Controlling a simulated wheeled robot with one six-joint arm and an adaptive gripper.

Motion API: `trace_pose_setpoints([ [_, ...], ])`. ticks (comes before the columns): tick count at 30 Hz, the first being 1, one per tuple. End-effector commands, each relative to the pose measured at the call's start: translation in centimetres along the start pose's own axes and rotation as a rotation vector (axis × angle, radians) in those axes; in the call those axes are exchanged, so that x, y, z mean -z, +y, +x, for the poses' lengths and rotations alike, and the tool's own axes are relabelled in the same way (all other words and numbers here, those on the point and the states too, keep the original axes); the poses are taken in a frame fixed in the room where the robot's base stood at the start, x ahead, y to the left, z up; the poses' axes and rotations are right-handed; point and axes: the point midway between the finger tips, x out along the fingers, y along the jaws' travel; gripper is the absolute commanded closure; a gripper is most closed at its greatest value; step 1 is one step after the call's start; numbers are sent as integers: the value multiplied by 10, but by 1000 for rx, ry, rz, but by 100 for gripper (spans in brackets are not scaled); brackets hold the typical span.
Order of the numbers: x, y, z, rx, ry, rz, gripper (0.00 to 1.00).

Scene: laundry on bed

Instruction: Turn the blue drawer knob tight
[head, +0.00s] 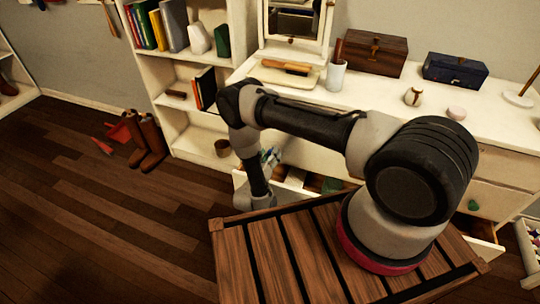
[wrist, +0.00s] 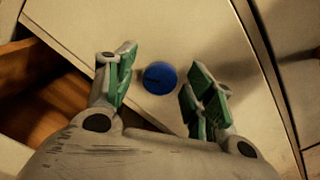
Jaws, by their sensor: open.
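The round blue knob (wrist: 160,77) sits on a pale drawer front (wrist: 215,45) in the wrist view. A dark slot or line marks its face. My gripper (wrist: 159,66) is open, with one green-padded finger to the left of the knob and one to the right. Gaps show between the knob and both fingers, and I cannot tell the depth between them. In the head view I cannot make out the blue knob; my arm covers part of the dresser front.
The white dresser (head: 390,95) carries a brown box (head: 374,52), a blue box (head: 455,71) and a mirror. A green knob (head: 473,205) shows on its right side. Partly open drawers are behind my slatted wooden base top. Boots (head: 150,140) stand on the floor at left.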

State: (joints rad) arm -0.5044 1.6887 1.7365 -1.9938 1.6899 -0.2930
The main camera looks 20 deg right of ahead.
Motion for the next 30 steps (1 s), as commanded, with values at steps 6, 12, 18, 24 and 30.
trace_pose_setpoints([
  [6,0,0,2,0,0,0,46],
  [12,0,0,2,0,0,0,72],
  [18,0,0,2,0,0,1,91],
  [24,0,0,2,0,0,22,91],
  [30,0,0,2,0,0,105,91],
])
